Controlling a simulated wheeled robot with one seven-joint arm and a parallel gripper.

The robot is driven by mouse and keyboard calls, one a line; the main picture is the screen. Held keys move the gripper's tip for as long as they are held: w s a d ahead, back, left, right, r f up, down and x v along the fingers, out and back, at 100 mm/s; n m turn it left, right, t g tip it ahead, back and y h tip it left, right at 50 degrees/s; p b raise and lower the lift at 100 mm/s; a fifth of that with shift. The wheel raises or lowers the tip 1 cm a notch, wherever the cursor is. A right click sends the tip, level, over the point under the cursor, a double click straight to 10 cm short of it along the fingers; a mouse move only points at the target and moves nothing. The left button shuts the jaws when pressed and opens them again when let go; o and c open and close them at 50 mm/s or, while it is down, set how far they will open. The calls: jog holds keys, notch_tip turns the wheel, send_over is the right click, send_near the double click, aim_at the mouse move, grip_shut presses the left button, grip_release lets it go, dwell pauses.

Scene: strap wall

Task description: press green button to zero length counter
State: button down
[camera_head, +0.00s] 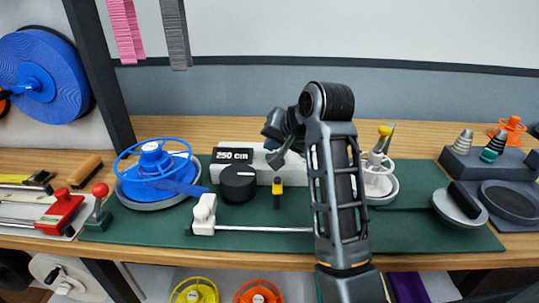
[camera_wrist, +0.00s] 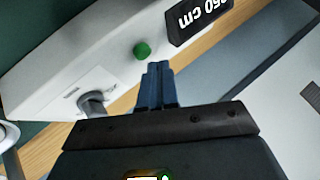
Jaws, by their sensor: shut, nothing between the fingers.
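The green button (camera_wrist: 142,50) sits on the white face of the counter housing (camera_wrist: 75,55) in the wrist view. A black display (camera_wrist: 198,20) beside it reads a number ending in "50 cm". In the head view the display (camera_head: 233,155) reads "250 cm", and the green button is hidden behind my arm. My gripper (camera_wrist: 157,70) is shut and empty. In the wrist view its fingertips appear just below and right of the button; I cannot tell whether they touch it. In the head view the fingertips are hidden by my arm.
A black knob (camera_head: 238,184) and a white clamp with a rod (camera_head: 204,214) stand in front of the housing on the green mat (camera_head: 140,229). A blue reel (camera_head: 154,172) is at left, a white reel (camera_head: 378,183) at right. A grey lever (camera_wrist: 93,102) juts from the housing.

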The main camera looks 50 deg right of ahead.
jog(key=shift+f, duration=0.7)
dwell(0.9)
jog(key=shift+r, duration=0.15)
jog(key=shift+r+p, duration=0.8)
jog(key=shift+p, duration=0.2)
notch_tip(320, 180, up, 5)
jog(key=p, duration=0.5)
dwell(0.8)
